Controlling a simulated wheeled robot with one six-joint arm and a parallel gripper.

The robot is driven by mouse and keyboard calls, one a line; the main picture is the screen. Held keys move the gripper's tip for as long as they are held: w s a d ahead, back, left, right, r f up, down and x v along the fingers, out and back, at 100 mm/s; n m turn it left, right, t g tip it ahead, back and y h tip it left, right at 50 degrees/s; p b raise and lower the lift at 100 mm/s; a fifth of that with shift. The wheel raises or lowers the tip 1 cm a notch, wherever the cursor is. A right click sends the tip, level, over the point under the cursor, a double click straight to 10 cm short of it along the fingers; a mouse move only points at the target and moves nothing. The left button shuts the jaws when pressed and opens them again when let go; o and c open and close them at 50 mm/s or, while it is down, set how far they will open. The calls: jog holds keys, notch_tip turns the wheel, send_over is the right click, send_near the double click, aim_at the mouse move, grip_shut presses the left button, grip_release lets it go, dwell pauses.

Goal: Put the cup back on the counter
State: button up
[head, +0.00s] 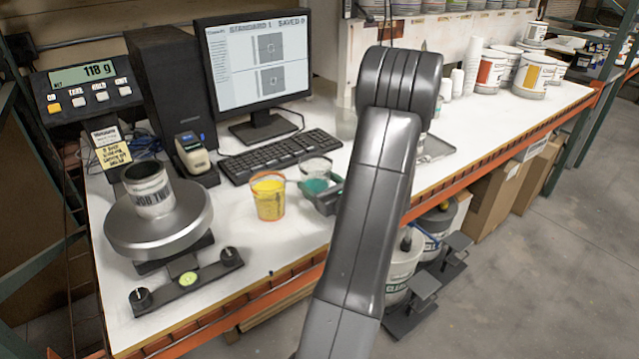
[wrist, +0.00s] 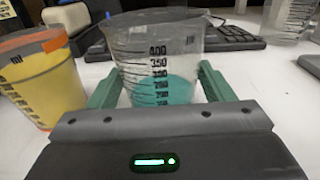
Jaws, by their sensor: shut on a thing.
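A clear graduated cup (wrist: 155,55) with teal liquid is between the green fingers of my gripper (wrist: 158,90) in the wrist view. The fingers are shut on its sides and the cup looks upright. In the head view the cup (head: 318,172) and my gripper (head: 320,190) are at the middle of the white counter (head: 235,245), partly hidden behind my arm. I cannot tell whether the cup's base touches the counter.
A cup of yellow liquid (head: 268,197) stands just left of my gripper. A scale (head: 160,225) bearing a labelled can (head: 150,188) is farther left. A keyboard (head: 280,155) and monitor (head: 256,65) are behind. Bare counter lies in front, ending at an orange edge.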

jog(key=shift+f, duration=0.2)
jog(key=o, duration=1.1)
jog(key=shift+r, duration=0.1)
jog(key=shift+r, duration=0.2)
jog(key=b+v, duration=0.1)
jog(key=v, duration=1.1)
jog(key=p+x, duration=0.1)
jog(key=x, duration=1.1)
jog(key=shift+w+a+f, duration=0.1)
jog(key=shift+w+a, duration=0.05)
jog(key=shift+a, duration=0.05)
jog(key=shift+d+r, duration=0.15)
jog(key=shift+r, duration=0.65)
